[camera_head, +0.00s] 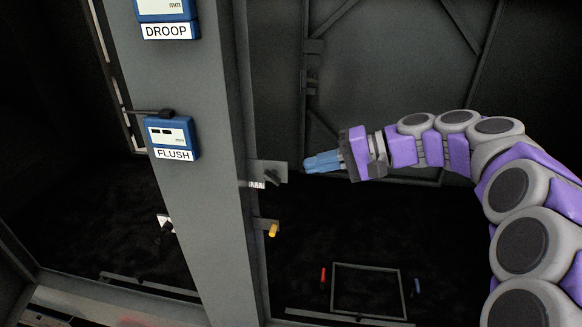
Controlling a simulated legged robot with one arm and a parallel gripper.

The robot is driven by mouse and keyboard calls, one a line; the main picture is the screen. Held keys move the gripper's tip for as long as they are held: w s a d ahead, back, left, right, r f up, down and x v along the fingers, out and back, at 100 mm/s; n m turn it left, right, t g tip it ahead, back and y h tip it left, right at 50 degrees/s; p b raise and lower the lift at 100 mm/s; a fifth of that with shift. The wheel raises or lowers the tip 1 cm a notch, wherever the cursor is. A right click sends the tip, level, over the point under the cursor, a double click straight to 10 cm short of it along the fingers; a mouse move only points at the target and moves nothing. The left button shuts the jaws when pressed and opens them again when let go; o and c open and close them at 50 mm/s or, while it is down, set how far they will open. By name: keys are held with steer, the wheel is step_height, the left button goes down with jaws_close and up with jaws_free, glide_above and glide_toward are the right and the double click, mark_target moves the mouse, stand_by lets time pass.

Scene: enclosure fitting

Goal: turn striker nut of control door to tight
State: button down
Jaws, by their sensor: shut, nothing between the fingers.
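My gripper (322,162) has blue fingers and reaches in from the right. Its fingers are shut with nothing between them. A grey striker plate (270,171) sticks out from the right side of the grey post, just left of my fingertips. A dark nut or knob (272,178) shows on that plate, small and hard to make out. My fingertips are a short way right of the plate and appear apart from it. Which way the nut is turned cannot be read. A lower bracket with a yellow piece (272,230) sits below it on the same post.
The grey post (190,220) carries a blue gauge labelled FLUSH (172,138) and one labelled DROOP (166,20). A dark panel (400,70) stands behind. A rectangular frame (366,266), a red piece (323,277) and a blue piece (417,287) lie low in the opening.

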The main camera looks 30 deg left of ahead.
steer(key=v, duration=1)
steer(key=s+a+r+n+t+h+p, duration=0.25)
steer(key=a+r+n+h+p, duration=0.45)
steer(key=n+p, duration=0.9)
steer(key=n, duration=0.2)
glide_toward(278, 179)
steer(key=x, duration=0.6)
steer(key=shift+a+f+p, duration=0.2)
steer(key=shift+p, duration=0.1)
